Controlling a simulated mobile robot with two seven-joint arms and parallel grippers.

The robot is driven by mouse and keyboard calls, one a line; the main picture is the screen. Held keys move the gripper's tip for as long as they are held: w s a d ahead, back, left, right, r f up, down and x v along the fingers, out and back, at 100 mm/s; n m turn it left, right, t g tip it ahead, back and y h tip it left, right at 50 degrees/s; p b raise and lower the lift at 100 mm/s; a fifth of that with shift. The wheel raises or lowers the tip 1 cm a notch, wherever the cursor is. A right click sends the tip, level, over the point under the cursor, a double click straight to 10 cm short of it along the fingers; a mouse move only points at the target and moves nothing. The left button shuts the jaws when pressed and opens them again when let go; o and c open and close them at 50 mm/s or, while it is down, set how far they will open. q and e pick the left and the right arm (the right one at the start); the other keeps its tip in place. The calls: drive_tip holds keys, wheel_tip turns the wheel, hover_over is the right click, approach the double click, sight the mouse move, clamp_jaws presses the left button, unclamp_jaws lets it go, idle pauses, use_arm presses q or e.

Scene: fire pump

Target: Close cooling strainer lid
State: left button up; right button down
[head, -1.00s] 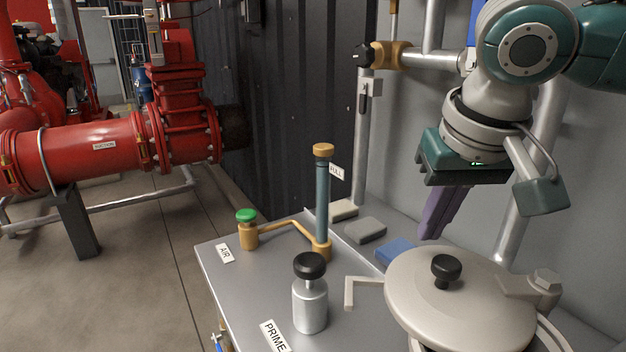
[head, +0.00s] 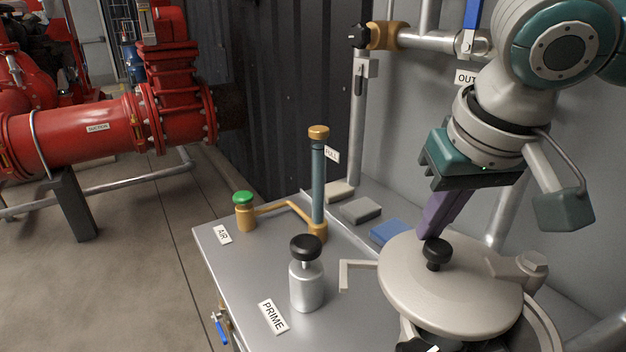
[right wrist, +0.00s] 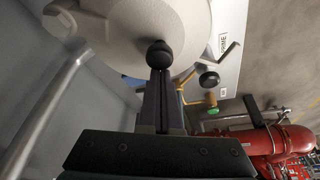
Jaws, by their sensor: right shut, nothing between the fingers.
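The strainer lid (head: 462,295) is a round, pale grey disc with a black knob (head: 437,254) on top and an L-shaped handle (head: 352,277) at its left. A hinge arm (head: 517,268) joins it at the right. It lies over the strainer body (head: 545,330), offset from it, with the rim and a dark interior showing below. My right gripper (head: 430,232) has its purple fingers shut and empty, just behind the knob. In the right wrist view the fingertips (right wrist: 160,78) appear right by the knob (right wrist: 160,54); I cannot tell whether they touch. My left gripper is not in view.
On the grey bench (head: 260,290) stand a silver bottle with a black knob (head: 307,280), a green-capped brass valve (head: 244,210) and a blue-grey upright tube (head: 317,185). Grey and blue blocks (head: 390,232) lie behind. Pipes (head: 500,215) run along the wall close to my right arm.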

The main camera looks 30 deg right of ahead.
sight(456, 313)
drive_tip(key=shift+s+a+r, duration=0.1)
drive_tip(key=shift+s, duration=0.1)
drive_tip(key=shift+s+a+r+n+p, duration=0.1)
drive_tip(key=shift+s+a+n+p, duration=0.3)
drive_tip(key=shift+n+p, duration=0.5)
drive_tip(key=s+n+p, duration=0.1)
drive_tip(key=p, duration=0.1)
drive_tip(key=s+a+n+y+p, duration=0.1)
drive_tip(key=s+p, duration=0.1)
drive_tip(key=shift+a, duration=0.1)
drive_tip(key=s+n+p, duration=0.1)
drive_tip(key=s+n+y+p, duration=0.1)
drive_tip(key=shift+s+a+n+p, duration=0.15)
drive_tip(key=shift+a+n+p, duration=0.15)
drive_tip(key=shift+p, duration=0.1)
drive_tip(key=shift+s+f+n+p, duration=0.2)
drive_tip(key=shift+s+n+p, duration=0.1)
drive_tip(key=shift+s+n, duration=0.15)
drive_tip(key=shift+y, duration=0.3)
drive_tip(key=shift+w, duration=0.1)
